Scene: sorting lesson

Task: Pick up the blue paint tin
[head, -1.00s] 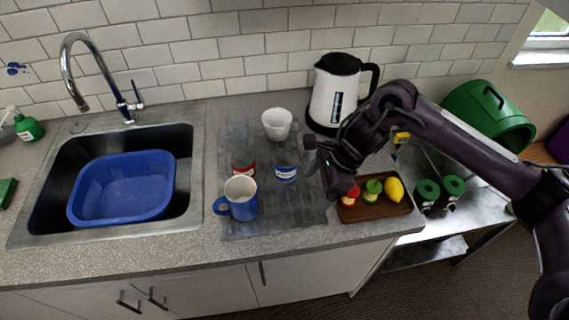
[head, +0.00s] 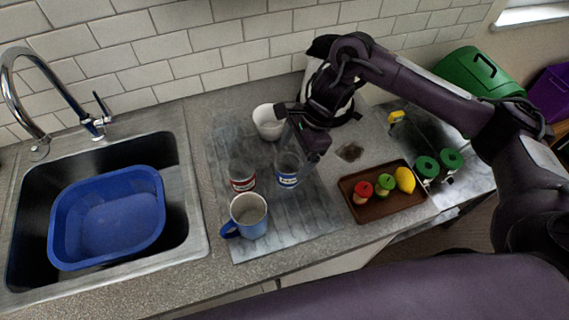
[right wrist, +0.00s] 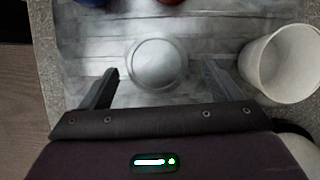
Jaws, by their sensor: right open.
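The blue paint tin (head: 288,178) stands upright on the grey marbled mat, with a blue band and a pale label. My right gripper (head: 292,150) is open, just above and slightly behind the tin in the head view. My left gripper is not in view.
A red tin (head: 242,178) stands left of the blue one, a blue mug (head: 248,217) in front-left. A white cup (head: 266,124) is close behind. A brown tray (head: 375,211) with a lemon is at right. A blue basin (head: 105,215) sits in the sink.

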